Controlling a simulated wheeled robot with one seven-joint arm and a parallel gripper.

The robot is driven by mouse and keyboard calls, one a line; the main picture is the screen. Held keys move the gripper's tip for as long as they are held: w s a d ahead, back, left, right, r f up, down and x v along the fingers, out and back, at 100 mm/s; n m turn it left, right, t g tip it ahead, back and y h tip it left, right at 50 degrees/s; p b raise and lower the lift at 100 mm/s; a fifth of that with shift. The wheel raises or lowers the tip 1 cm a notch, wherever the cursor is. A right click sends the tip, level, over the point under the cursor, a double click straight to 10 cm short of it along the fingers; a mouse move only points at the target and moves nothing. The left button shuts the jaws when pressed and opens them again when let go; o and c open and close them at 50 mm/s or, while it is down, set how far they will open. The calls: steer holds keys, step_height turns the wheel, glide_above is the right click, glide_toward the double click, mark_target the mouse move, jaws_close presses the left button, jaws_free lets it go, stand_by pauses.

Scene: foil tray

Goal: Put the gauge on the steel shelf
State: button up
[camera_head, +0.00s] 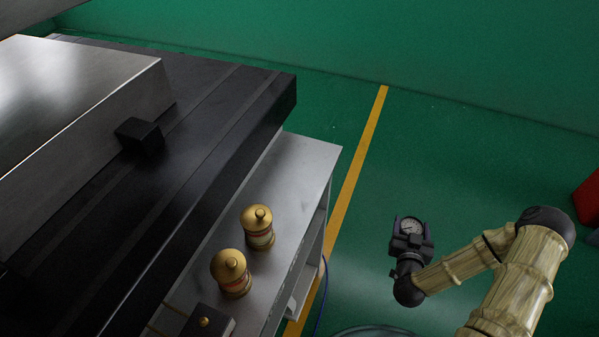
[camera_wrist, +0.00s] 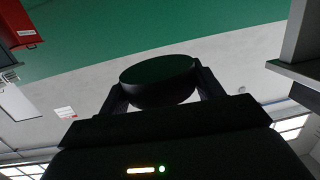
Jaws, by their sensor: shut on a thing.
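The gauge (camera_head: 411,226) is a round dial with a pale face and a dark rim. My gripper (camera_head: 410,232) is shut on it and holds it in the air over the green floor, to the right of the shelf. In the wrist view the gauge (camera_wrist: 158,80) shows as a dark round body between the two fingers of my gripper (camera_wrist: 155,88). The steel shelf (camera_head: 307,160) is the grey metal top at the middle of the head view, left of my gripper and apart from it. Its front part is partly covered by objects.
Two brass-topped canisters (camera_head: 258,227) (camera_head: 232,272) stand on the shelf. A dark box with a brass knob (camera_head: 208,322) is at its near end. A large dark machine bed (camera_head: 230,110) borders the shelf on the left. The shelf's far end is clear. A red object (camera_head: 588,200) is at far right.

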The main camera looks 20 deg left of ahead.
steer(key=w+a+r+n+y+b, duration=0.2)
steer(key=w+a+r+n+y, duration=0.25)
steer(key=a, duration=0.45)
step_height(320, 180, up, 17)
steer(key=n+g+y+b, duration=0.5)
steer(key=n+g+y, duration=0.2)
steer(key=g+y, duration=0.15)
glide_above(306, 176)
steer(key=shift+r+t+y, duration=0.2)
steer(key=shift+t+y, duration=0.15)
steer(key=shift+y, duration=0.05)
steer(key=shift+f, duration=3.15)
steer(key=shift+f, duration=1.85)
